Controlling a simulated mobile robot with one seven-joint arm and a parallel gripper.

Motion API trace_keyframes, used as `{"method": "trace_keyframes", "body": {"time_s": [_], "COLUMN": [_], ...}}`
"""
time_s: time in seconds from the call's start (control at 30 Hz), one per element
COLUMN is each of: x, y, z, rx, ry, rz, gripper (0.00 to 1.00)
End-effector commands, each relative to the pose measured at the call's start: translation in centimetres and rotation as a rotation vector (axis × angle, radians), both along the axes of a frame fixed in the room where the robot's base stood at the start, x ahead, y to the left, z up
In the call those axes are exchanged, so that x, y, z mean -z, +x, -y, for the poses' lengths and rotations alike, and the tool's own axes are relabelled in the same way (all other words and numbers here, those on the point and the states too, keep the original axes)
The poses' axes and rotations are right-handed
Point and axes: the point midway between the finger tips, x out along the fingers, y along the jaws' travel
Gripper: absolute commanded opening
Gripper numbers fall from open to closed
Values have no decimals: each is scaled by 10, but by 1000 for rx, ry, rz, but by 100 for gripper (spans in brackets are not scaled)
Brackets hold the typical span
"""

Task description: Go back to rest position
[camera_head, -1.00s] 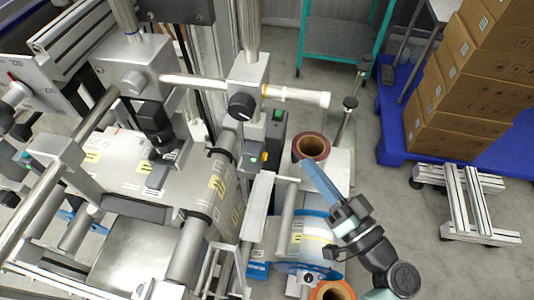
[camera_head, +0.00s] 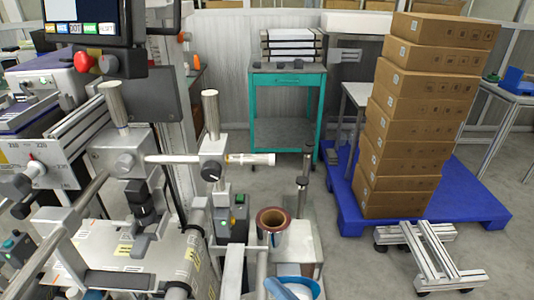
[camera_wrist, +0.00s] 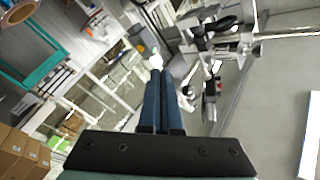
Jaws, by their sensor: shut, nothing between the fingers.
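My gripper (camera_wrist: 158,78) is shut, with its two dark blue fingers together and nothing between them in the wrist view.
The labelling machine (camera_head: 122,150) with rods and knobs fills the left side. A teal cart (camera_head: 288,80) stands at the back. Stacked cardboard boxes (camera_head: 415,130) sit on a blue pallet (camera_head: 470,200). A low metal frame (camera_head: 425,255) lies on the floor at right. Grey floor is open between.

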Motion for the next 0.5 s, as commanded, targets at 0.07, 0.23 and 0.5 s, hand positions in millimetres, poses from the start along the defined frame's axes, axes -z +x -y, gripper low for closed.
{"method": "trace_keyframes", "body": {"time_s": [0.07, 0.23, 0.5], "x": [-16, -52, -173], "y": [10, 39, 87], "z": [-5, -14, -21], "rx": [-2, 39, 252], "ry": [-54, -215, -471], "rz": [-2, -18, 82], "gripper": [0, 0, 0]}}
